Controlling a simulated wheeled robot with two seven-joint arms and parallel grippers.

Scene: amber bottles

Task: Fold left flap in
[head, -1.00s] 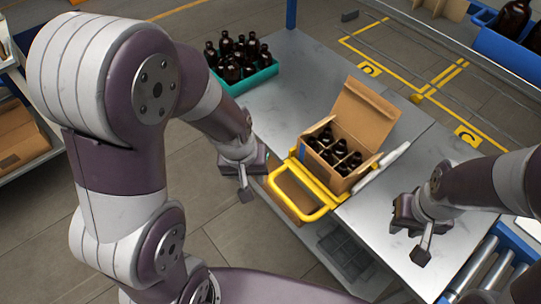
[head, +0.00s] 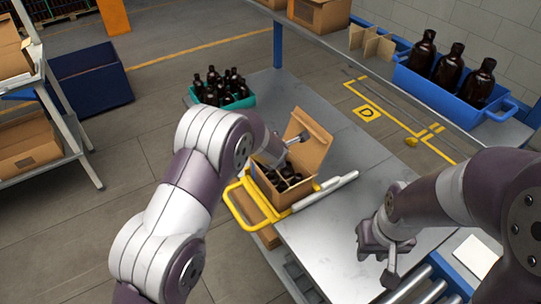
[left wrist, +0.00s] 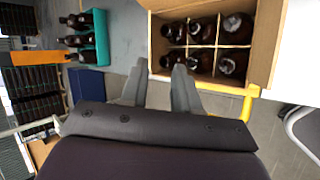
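The cardboard box (head: 283,202) stands open on the table, with dark bottles in its divided cells. A tall flap (head: 312,145) stands up at its far right side. The left flap is not clearly visible. My right gripper (head: 385,262) is over the table's front right, away from the box; its finger gap is unclear.
A teal crate (head: 243,101) of bottles is at the back left. A blue bin (head: 440,92) with large bottles stands at back right.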

